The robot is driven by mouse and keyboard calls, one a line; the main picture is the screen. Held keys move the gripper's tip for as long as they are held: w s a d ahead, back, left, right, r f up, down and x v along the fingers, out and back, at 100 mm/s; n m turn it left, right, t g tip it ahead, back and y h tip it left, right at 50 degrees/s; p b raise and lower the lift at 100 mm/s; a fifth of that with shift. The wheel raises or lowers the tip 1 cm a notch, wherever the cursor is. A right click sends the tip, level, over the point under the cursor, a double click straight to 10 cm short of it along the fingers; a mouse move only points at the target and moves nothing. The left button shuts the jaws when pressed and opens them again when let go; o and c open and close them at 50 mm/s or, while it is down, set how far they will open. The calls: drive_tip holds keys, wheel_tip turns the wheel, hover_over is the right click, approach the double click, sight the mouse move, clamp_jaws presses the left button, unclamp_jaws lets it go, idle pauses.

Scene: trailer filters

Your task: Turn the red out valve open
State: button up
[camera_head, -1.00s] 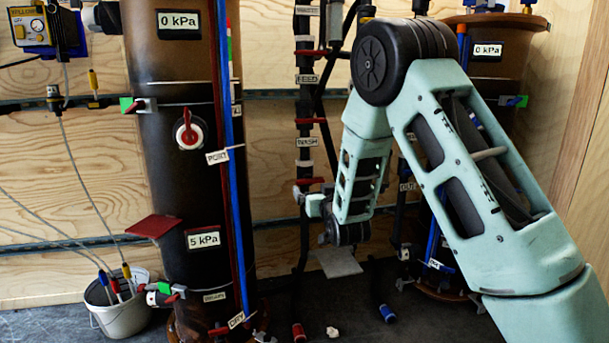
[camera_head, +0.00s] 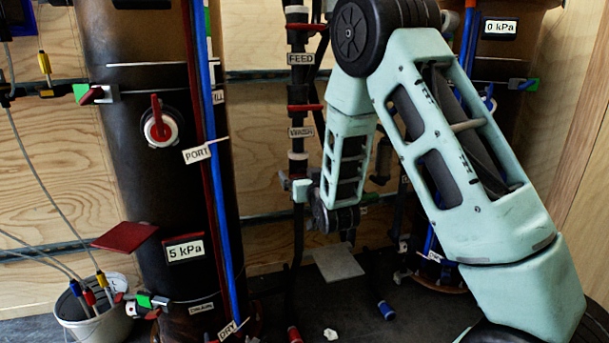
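A dark vertical pipe (camera_head: 297,78) in the middle carries several valves with red handles. No label reading OUT is legible, so I cannot tell for certain which valve is the out valve.
A large brown filter column (camera_head: 140,200) with a red-handled port (camera_head: 160,125) stands left. A second column (camera_head: 510,60) stands right, partly behind my arm. A white bucket (camera_head: 95,325) is at lower left. Small red and blue pieces and a grey plate (camera_head: 338,262) lie low down.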

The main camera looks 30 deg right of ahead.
drive_tip(key=c, duration=0.9)
drive_tip(key=shift+c, duration=0.2)
drive_tip(key=shift+n, duration=0.3)
drive_tip(key=n+p, duration=0.1)
drive_tip(key=n, duration=0.2)
drive_tip(key=shift+a+n, duration=0.1)
drive_tip(key=shift+n, duration=0.3)
drive_tip(key=n+p, duration=0.1)
drive_tip(key=n, duration=0.3)
drive_tip(key=shift+a+n+p, duration=0.1)
drive_tip(key=shift+n+p, duration=0.2)
drive_tip(key=shift+p, duration=0.1)
drive_tip(key=n+p, duration=0.2)
drive_tip(key=n, duration=0.3)
drive_tip(key=shift+f+p, duration=0.1)
drive_tip(key=shift+p, duration=0.25)
drive_tip(key=shift+f+n+p, duration=0.2)
drive_tip(key=shift+n+p, duration=0.7)
drive_tip(key=shift+n, duration=1.1)
